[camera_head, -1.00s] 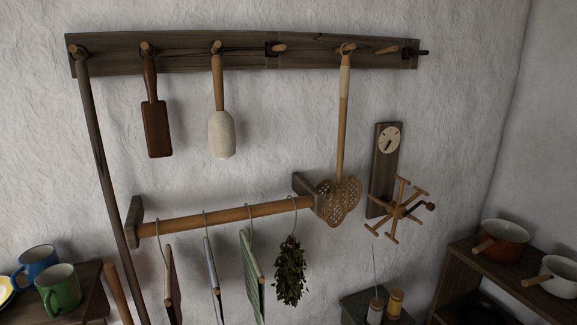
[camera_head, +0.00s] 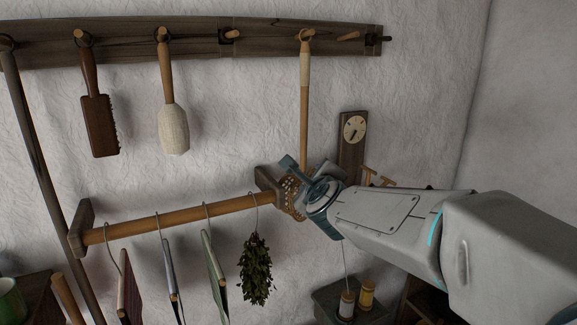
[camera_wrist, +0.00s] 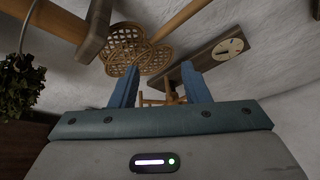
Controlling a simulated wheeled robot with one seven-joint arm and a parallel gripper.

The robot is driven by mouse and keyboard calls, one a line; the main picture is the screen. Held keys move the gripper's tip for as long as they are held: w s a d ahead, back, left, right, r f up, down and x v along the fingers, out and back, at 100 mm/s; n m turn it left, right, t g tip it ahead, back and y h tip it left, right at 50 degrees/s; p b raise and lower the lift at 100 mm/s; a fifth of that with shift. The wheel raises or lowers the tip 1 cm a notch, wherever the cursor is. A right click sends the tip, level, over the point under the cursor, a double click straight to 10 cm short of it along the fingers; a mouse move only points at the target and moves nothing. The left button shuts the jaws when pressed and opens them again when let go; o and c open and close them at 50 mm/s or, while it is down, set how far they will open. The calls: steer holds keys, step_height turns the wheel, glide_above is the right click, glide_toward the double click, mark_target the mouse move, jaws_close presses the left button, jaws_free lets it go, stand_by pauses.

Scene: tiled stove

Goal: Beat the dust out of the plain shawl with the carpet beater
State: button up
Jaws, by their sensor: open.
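The carpet beater hangs by its long wooden handle (camera_head: 304,115) from a peg on the wall board. Its woven cane head (camera_head: 288,194) is partly hidden behind my gripper (camera_head: 303,176). In the wrist view the woven head (camera_wrist: 130,47) is ahead of my open, empty fingers (camera_wrist: 161,82), apart from them and a little left. Three folded cloths hang by hooks from the wooden rail: a dark red one (camera_head: 130,300), a blue-grey one (camera_head: 171,272) and a green one (camera_head: 215,270). They show nearly edge-on, so I cannot tell which is the plain shawl.
The wooden rail (camera_head: 170,219) juts beside the beater head, with a herb bunch (camera_head: 256,270) on it. A dark brush (camera_head: 98,125) and a cloth-covered beater (camera_head: 172,128) hang left. A clock board (camera_head: 352,140) and a partly hidden pegged reel are right. Spools (camera_head: 346,305) stand below.

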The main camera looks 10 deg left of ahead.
mark_target(302, 146)
steer(key=w+a+r+m+t+h, duration=0.3)
steer(key=a+m+h, duration=0.35)
steer(key=m, duration=0.85)
steer(key=w+d+p, duration=0.1)
steer(key=w, duration=0.2)
steer(key=w+p, duration=0.2)
steer(key=w, duration=0.2)
steer(key=w+d+p, duration=0.1)
steer(key=w+p, duration=0.1)
steer(key=w, duration=0.2)
steer(key=shift+w+d+f, duration=0.1)
steer(key=shift+w+d, duration=0.15)
steer(key=shift+d, duration=0.1)
steer(key=shift+w+d+f+p, duration=0.15)
steer(key=shift+w+p, duration=0.2)
steer(key=shift+w, duration=0.4)
jaws_close()
